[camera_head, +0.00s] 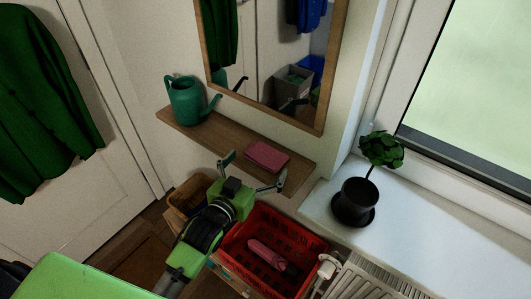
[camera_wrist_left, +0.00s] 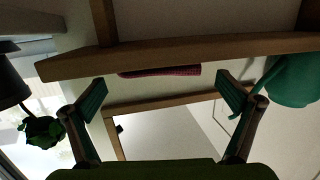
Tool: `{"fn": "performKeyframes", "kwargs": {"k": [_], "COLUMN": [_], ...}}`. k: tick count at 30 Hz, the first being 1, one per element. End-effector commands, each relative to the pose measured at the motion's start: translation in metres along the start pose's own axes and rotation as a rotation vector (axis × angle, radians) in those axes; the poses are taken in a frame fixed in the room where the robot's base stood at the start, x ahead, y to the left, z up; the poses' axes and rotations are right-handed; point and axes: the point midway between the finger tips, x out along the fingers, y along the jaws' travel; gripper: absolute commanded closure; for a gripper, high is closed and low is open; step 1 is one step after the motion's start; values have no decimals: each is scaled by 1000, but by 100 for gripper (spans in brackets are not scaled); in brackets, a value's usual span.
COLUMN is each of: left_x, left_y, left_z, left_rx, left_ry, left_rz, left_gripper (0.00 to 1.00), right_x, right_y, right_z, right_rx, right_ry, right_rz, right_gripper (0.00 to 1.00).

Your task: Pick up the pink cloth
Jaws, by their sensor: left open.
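The pink cloth (camera_head: 266,156) lies folded flat on the wooden wall shelf (camera_head: 215,134), right of its middle. In the left wrist view, which looks upside down, only a thin edge of the cloth (camera_wrist_left: 160,71) shows past the shelf's front board (camera_wrist_left: 180,54). My left gripper (camera_head: 255,170) is open and empty in front of the shelf, with its fingers spread to either side of the cloth's width. In the left wrist view the cloth's edge lies between the fingertips (camera_wrist_left: 163,93), apart from both. My right gripper is not in view.
A green watering can (camera_head: 186,101) stands at the shelf's left end. A mirror (camera_head: 275,62) hangs above. A red crate (camera_head: 240,232) holding a pink item is below. A potted plant (camera_head: 358,197) stands on the windowsill (camera_head: 415,225) at right. The shelf's right end is bare.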

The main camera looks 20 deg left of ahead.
Motion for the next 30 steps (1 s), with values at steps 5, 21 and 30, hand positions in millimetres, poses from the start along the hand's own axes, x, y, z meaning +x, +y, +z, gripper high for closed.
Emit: {"fn": "performKeyframes", "kwargs": {"k": [5, 21, 30], "left_x": [16, 52, 52], "left_y": [1, 2, 2], "left_z": [-2, 2, 2], "left_rx": [0, 0, 0], "left_ry": [0, 0, -1], "left_rz": [0, 1, 1], "left_gripper": [0, 0, 18], "right_x": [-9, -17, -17], "right_y": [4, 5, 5], "right_z": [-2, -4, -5], "right_rx": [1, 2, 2], "right_ry": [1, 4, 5], "right_rz": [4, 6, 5], "right_gripper": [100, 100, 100]}}
